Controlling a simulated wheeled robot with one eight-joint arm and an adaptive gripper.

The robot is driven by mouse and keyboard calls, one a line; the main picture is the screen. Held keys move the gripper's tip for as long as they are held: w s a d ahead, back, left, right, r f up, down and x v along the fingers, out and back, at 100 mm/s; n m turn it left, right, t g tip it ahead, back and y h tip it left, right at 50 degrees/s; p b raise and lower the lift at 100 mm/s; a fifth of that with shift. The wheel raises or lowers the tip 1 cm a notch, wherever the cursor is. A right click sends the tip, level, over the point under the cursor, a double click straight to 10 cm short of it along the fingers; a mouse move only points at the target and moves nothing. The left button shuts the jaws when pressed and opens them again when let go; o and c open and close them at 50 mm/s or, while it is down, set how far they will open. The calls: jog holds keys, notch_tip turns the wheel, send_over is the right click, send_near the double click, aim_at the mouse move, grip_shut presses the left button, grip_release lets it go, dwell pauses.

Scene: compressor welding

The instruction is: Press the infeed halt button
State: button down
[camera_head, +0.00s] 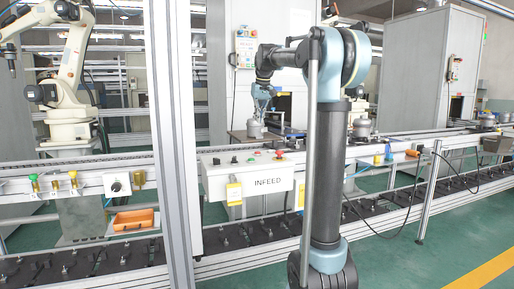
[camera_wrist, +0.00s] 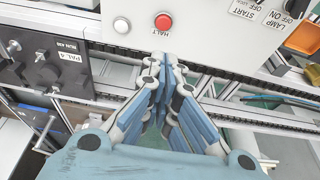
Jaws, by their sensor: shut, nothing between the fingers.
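The red halt button (camera_wrist: 163,22) stands on a light control panel (camera_wrist: 120,12) at the top of the wrist view, with the label HALT beside it. My gripper (camera_wrist: 166,62) is shut and empty, its blue-padded fingers together just below the button in that picture, apart from it. In the head view the white INFEED panel (camera_head: 245,184) is mounted along the conveyor, with small knobs and buttons on its top. My gripper (camera_head: 262,112) hangs above and behind this panel there. The exact gap to the button cannot be told.
Start and lamp labels (camera_wrist: 258,10) lie right of the halt button. A dark box marked PAL 4 (camera_wrist: 58,62) is at left. A metal rail (camera_wrist: 215,75) runs below the panel. In the head view an upright aluminium post (camera_head: 172,140) stands left of the INFEED panel.

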jog(key=shift+f, duration=0.1)
send_near(258, 153)
jog(key=w+f, duration=0.2)
jog(key=w+a+f, duration=0.1)
jog(key=w+f, duration=0.1)
jog(key=f, duration=0.1)
jog(key=shift+w, duration=0.3)
jog(key=shift+f, duration=0.4)
jog(key=shift+s+f, duration=0.1)
jog(key=shift+f, duration=0.65)
jog(key=shift+s, duration=0.3)
